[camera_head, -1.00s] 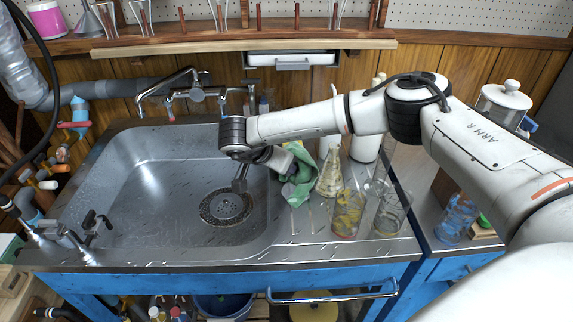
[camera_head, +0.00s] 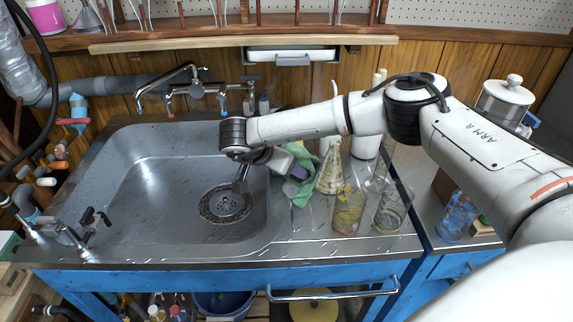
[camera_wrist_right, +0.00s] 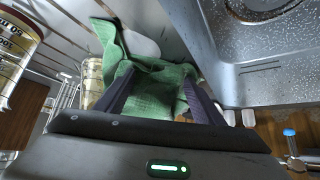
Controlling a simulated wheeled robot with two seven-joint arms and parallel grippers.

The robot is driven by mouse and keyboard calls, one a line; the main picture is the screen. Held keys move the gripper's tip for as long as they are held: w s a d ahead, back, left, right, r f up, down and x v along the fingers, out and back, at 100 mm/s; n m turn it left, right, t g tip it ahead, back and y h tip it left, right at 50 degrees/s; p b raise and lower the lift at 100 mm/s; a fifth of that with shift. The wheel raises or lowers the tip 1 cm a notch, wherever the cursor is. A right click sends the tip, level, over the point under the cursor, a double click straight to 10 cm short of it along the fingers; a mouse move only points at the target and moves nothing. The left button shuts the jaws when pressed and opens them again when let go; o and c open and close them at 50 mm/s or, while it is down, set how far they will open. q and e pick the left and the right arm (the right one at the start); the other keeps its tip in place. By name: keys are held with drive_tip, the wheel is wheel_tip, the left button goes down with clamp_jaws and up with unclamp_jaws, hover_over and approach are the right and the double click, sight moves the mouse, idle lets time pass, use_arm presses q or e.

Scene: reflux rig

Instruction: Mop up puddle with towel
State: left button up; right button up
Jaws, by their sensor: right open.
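The green towel (camera_head: 303,193) lies crumpled on the metal drainboard, right of the sink basin. My right gripper (camera_head: 296,181) is beside it, low over the drainboard. In the right wrist view, the towel (camera_wrist_right: 150,88) shows between the two dark fingers of my right gripper (camera_wrist_right: 158,88), which are spread apart. I cannot tell whether they touch the cloth. A clear puddle outline is hard to make out; the drainboard (camera_head: 300,225) has shiny streaks and pale patches. My left gripper is out of view.
The sink basin (camera_head: 150,190) lies to the left. A conical flask (camera_head: 330,172) stands close to the towel, with two glass beakers (camera_head: 348,210) (camera_head: 390,212) to its right. A white bottle (camera_head: 365,145) stands behind.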

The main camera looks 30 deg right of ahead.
drive_tip(key=shift+f+b, duration=0.3)
drive_tip(key=shift+f, duration=0.3)
drive_tip(key=shift+r, duration=0.1)
drive_tip(key=shift+c, duration=0.9)
clamp_jaws()
